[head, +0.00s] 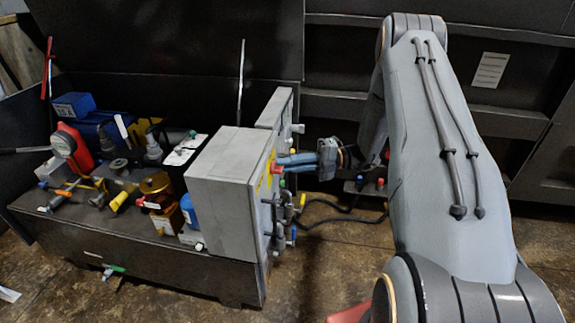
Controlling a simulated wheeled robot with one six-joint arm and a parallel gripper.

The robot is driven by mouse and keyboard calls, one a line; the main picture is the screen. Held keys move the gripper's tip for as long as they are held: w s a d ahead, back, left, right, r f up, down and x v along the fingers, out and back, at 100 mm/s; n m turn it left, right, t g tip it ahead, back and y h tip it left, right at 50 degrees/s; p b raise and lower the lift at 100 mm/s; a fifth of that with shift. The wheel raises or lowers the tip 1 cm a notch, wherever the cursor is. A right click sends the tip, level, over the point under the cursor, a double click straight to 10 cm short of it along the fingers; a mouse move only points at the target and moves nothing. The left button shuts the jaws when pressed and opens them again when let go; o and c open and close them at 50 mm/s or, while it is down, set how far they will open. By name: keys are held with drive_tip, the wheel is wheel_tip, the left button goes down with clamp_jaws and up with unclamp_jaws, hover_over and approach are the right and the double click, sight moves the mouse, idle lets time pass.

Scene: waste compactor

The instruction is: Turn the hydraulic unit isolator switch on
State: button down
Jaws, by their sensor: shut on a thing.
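The grey control box (222,180) stands at the right end of the hydraulic unit, its front panel facing right and seen almost edge-on. A red knob (277,169) sticks out of that panel on a yellow backing; it looks like the isolator switch. My gripper (287,163) reaches in from the right, level with the panel. Its fingers are shut on the red knob, close against the panel. The fingertips partly cover the knob, and its on or off position cannot be read from this angle.
Several small coloured knobs and connectors (290,212) line the panel below my gripper. Black cables (345,218) run right from them. Pumps, valves and gauges crowd the unit's dark tray (140,268) at left. The concrete floor (330,275) in front is mostly clear.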

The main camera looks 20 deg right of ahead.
drive_tip(key=c, duration=1.8)
unclamp_jaws()
drive_tip(key=shift+a, duration=0.1)
drive_tip(key=d, duration=0.2)
drive_tip(key=d+b, duration=0.1)
drive_tip(key=d, duration=0.2)
drive_tip(key=s+d, duration=0.1)
drive_tip(key=d, duration=0.2)
drive_tip(key=shift+a, duration=0.1)
